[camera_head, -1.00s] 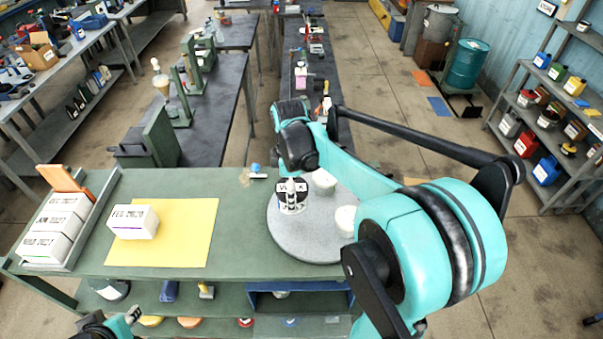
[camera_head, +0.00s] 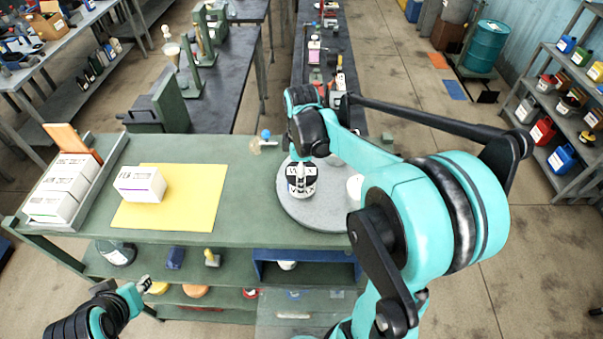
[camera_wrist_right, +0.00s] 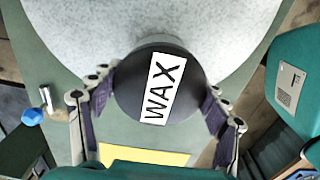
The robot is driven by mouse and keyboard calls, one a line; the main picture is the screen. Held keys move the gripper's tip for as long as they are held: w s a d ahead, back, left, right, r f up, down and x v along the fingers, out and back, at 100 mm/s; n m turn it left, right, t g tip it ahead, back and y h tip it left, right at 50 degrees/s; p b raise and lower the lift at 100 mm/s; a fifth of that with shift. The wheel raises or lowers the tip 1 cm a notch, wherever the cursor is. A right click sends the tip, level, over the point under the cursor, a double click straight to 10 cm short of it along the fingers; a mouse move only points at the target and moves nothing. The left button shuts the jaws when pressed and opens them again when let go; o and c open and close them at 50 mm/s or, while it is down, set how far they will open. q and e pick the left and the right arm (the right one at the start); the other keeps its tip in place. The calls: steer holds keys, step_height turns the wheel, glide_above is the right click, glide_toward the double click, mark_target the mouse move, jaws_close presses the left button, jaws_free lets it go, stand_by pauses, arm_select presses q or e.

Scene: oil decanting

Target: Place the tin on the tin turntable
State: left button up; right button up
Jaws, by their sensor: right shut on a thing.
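The tin (camera_wrist_right: 180,100) has a dark round lid with a white label reading WAX; in the head view its side (camera_head: 301,188) shows dark and white bands. My right gripper (camera_wrist_right: 160,98) is shut around it, one finger on each side. The tin turntable (camera_head: 300,214) is a round speckled grey disc on the green table, also seen in the wrist view (camera_wrist_right: 80,30). The tin appears over its left part; whether it touches the disc is unclear. My left gripper (camera_head: 143,285) is low at the left, away from the table top, its jaws too small to read.
White round containers stand on the turntable, one at its right side (camera_head: 355,187). A white labelled box (camera_head: 140,184) sits on a yellow mat (camera_head: 190,210). A rack of white boxes (camera_head: 110,170) is at the left. A small blue-topped item (camera_head: 266,135) lies behind the turntable.

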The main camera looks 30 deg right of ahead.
steer(key=shift+f+b, duration=0.5)
steer(key=shift+f, duration=0.05)
stand_by(0.4)
steer(key=o, duration=1.8)
steer(key=shift+r, duration=0.15)
step_height(320, 180, up, 12)
steer(key=shift+f, duration=0.1)
